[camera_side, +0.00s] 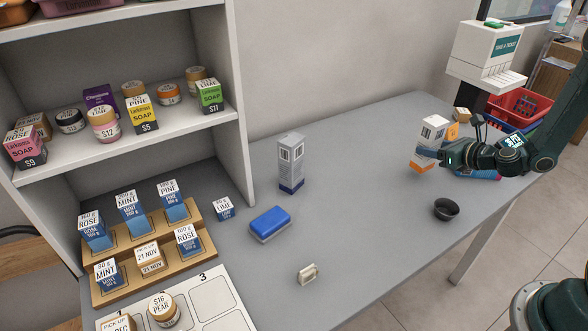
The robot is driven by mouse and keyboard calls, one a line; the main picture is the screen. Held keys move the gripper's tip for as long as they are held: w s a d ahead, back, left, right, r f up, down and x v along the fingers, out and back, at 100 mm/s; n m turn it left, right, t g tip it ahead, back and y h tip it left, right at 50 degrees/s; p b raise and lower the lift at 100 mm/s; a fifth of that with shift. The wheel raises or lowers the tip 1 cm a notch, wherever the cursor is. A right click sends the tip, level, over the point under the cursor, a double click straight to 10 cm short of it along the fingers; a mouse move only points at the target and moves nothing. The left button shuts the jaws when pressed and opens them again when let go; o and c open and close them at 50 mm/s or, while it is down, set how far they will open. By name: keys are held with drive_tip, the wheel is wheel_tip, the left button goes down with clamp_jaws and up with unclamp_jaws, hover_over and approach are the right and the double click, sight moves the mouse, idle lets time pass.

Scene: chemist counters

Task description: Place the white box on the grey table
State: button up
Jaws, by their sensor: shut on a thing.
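A white box (433,130) with a barcode and an orange lower part is upright, slightly tilted, at the right end of the grey table (350,190). My dark green gripper (428,154) reaches in from the right and is shut on this box. The fingers cover part of its lower half. I cannot tell whether the box's bottom touches the table. Another tall carton (291,160), pale grey and white with a dark blue base, stands near the back middle of the table.
A blue sponge-like block (270,223), a small beige piece (308,274) and a black bowl (446,209) lie on the table. A red basket (524,106) and a ticket dispenser (485,53) are at right. Stepped wooden stand (205,245) and shelves fill the left. The table's centre is clear.

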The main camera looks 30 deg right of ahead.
sight(426, 170)
drive_tip(key=shift+f, duration=0.1)
drive_tip(key=shift+f, duration=1.7)
drive_tip(key=shift+f, duration=0.1)
drive_tip(key=o, duration=1)
drive_tip(key=v, duration=0.7)
drive_tip(key=shift+s+r, duration=0.25)
